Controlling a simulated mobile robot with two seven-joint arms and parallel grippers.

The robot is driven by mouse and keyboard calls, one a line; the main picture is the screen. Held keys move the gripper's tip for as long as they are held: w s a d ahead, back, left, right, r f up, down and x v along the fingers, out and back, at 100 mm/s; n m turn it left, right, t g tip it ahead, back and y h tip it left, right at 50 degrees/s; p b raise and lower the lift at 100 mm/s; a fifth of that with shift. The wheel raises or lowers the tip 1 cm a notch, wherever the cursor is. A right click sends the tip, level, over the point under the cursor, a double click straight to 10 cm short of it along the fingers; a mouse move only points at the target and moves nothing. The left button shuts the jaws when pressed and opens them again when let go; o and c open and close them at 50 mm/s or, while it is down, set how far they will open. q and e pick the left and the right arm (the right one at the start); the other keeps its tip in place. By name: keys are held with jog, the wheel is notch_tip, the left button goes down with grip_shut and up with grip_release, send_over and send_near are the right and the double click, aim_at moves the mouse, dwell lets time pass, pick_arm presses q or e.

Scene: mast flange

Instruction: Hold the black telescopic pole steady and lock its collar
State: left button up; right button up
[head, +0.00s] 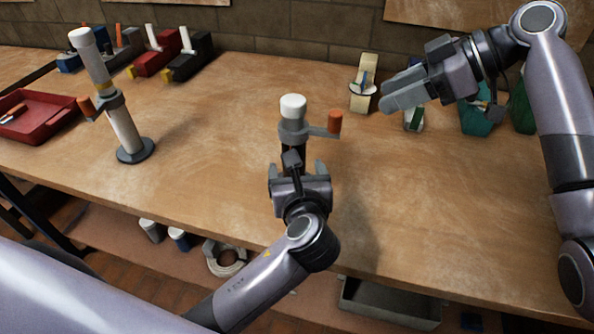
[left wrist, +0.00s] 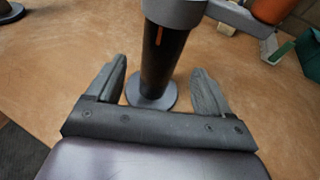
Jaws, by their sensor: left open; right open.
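The black telescopic pole (left wrist: 162,55) stands upright on a round grey base (left wrist: 152,98) in the left wrist view. In the head view its white top (head: 293,104) and grey collar (head: 291,131) show, with an orange-ended lever (head: 335,122) sticking out to the right. My left gripper (head: 299,174) is open below the collar and hides most of the black shaft there. In the left wrist view, the fingers of the left gripper (left wrist: 158,72) lie on either side of the shaft with gaps. My right gripper (head: 387,97) is open and empty, right of the lever and apart from it.
A white pole (head: 122,125) with its own orange lever stands at the left. A red tray (head: 35,117) lies at the far left. Bench vises (head: 155,60) stand at the back. A small holder (head: 363,90) and teal bin (head: 477,119) are near my right arm. The table's front right is clear.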

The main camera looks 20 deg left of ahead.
pick_arm(q)
jog(key=shift+x, duration=3.55)
jog(key=shift+c, duration=0.4)
